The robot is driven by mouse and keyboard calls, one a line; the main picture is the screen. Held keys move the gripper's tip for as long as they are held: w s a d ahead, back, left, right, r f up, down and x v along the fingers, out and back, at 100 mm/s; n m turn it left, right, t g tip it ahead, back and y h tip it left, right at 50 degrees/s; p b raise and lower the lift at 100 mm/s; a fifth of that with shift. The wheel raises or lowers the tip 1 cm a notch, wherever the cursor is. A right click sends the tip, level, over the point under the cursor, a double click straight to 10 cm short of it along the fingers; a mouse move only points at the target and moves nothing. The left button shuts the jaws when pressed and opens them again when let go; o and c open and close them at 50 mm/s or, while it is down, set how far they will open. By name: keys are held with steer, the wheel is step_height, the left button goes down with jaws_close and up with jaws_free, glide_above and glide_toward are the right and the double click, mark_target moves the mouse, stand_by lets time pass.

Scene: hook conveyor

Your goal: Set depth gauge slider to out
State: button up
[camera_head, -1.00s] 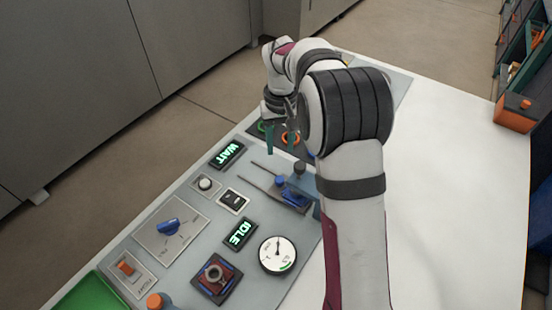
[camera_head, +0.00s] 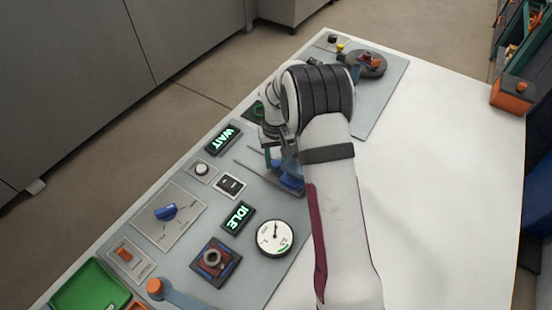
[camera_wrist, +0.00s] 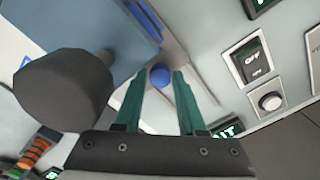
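A slider with a blue block (camera_head: 292,182) on thin parallel rails sits on the grey panel (camera_head: 180,262); I take it for the depth gauge slider. My gripper (camera_head: 276,160) is low over it in the head view, and my arm hides part of it. In the wrist view my green fingers (camera_wrist: 157,88) are apart, with a small round blue knob (camera_wrist: 160,76) showing between their tips. I cannot tell whether they touch it. A large dark knob (camera_wrist: 65,92) and a broad blue surface (camera_wrist: 95,25) lie to the left.
A black OFF switch (camera_head: 231,185), a white button (camera_head: 202,170), and WAIT (camera_head: 223,139) and IDLE (camera_head: 238,217) displays are close by. A round dial (camera_head: 275,238) and a blue rotary knob (camera_head: 165,212) are nearer. The white table (camera_head: 440,180) is clear at right.

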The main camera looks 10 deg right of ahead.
jaws_close()
stand_by(1.2)
